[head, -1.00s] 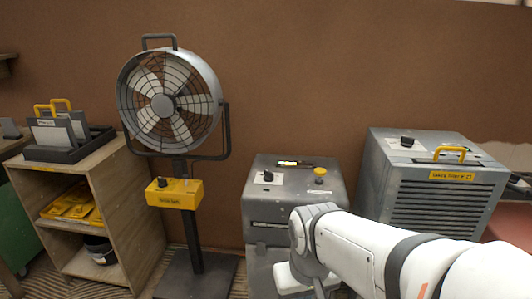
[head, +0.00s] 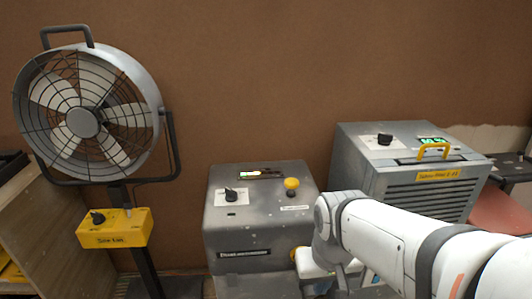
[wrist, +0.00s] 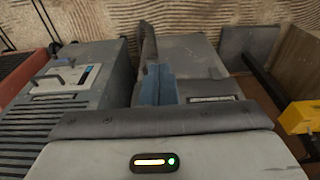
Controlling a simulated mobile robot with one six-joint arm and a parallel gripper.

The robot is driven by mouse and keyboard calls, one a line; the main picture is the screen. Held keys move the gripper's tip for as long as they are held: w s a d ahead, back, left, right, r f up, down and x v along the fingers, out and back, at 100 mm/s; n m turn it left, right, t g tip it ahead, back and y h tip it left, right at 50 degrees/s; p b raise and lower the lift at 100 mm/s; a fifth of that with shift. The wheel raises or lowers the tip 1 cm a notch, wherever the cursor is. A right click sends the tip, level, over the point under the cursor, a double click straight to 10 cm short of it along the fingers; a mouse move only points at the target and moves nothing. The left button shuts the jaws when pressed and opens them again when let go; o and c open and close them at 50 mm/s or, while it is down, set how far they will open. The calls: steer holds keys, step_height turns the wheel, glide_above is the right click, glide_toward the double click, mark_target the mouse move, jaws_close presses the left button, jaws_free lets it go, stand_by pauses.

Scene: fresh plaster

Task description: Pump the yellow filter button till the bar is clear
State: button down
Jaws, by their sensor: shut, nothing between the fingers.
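The yellow filter button (head: 291,184) is a round knob on top of the grey cabinet (head: 225,210), at the right of its top face. The bar (head: 262,174) is a narrow dark display behind it, lit green at its left end; the rest is too small to read. A black dial (head: 231,194) sits at the left. My gripper (head: 341,282) is at the cabinet's right front, lower than the button in the picture and apart from it. In the wrist view its bluish fingers (wrist: 158,72) are together and empty. I cannot make out the button there.
A fan (head: 85,120) with a yellow control box (head: 113,228) stands at the left. A grey louvred unit (head: 425,195) with a yellow handle (head: 433,150) stands at the right, behind my arm. A brown wall (head: 260,80) is behind. The space above the cabinet top is clear.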

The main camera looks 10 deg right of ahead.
steer(key=w+d+r+p, duration=0.2)
steer(key=w+r+p, duration=0.1)
steer(key=w+r, duration=0.15)
step_height(320, 180, up, 10)
steer(key=t+p, duration=0.2)
steer(key=p, duration=1.4)
glide_above(292, 181)
steer(key=s, duration=0.4)
steer(key=shift+w+f, duration=0.15)
steer(key=shift+f, duration=0.05)
steer(key=x, duration=0.4)
steer(key=p+x, duration=0.1)
steer(key=x, duration=0.3)
steer(key=s+x, duration=0.1)
steer(key=x, duration=0.3)
steer(key=shift+w+f+p, duration=0.1)
steer(key=shift+f+p, duration=0.15)
steer(key=shift+p, duration=0.1)
steer(key=shift+f, duration=0.8)
